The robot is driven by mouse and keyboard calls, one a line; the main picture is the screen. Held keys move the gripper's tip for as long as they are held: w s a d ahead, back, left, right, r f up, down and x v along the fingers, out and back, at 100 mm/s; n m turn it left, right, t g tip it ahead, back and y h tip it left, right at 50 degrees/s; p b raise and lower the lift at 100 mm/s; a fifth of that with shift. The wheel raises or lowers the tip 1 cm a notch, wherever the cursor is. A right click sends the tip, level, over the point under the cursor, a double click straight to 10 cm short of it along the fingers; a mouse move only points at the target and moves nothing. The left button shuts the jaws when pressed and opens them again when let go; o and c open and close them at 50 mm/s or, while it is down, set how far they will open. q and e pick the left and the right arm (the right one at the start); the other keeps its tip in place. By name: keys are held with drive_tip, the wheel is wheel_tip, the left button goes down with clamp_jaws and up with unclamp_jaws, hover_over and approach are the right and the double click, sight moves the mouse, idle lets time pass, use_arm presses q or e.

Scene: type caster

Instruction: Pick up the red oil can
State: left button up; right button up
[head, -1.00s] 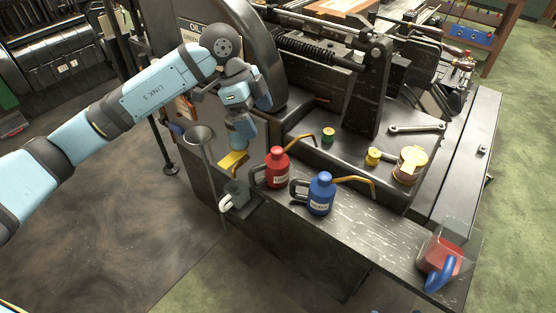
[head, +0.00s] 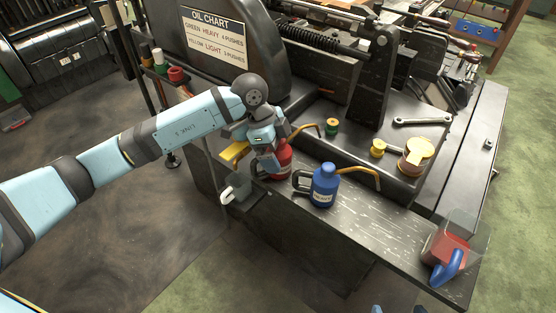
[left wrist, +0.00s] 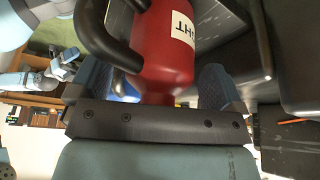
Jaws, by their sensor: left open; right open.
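The red oil can (head: 284,160) stands upright on the machine's ledge, partly hidden by my left gripper (head: 270,165). In the left wrist view the red can (left wrist: 165,50), with its white label and black handle, lies between the two spread fingers of my left gripper (left wrist: 155,88). The fingers are open around it; whether they touch it I cannot tell. Two blue tips of my right gripper (head: 397,309) show at the bottom edge, apart and empty, far from the can.
The blue oil can (head: 323,187) stands just right of the red one. The ledge between is bare.

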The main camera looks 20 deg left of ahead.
use_arm(q)
drive_tip(key=c, duration=1)
drive_tip(key=shift+c, duration=0.4)
drive_tip(key=shift+r, duration=0.15)
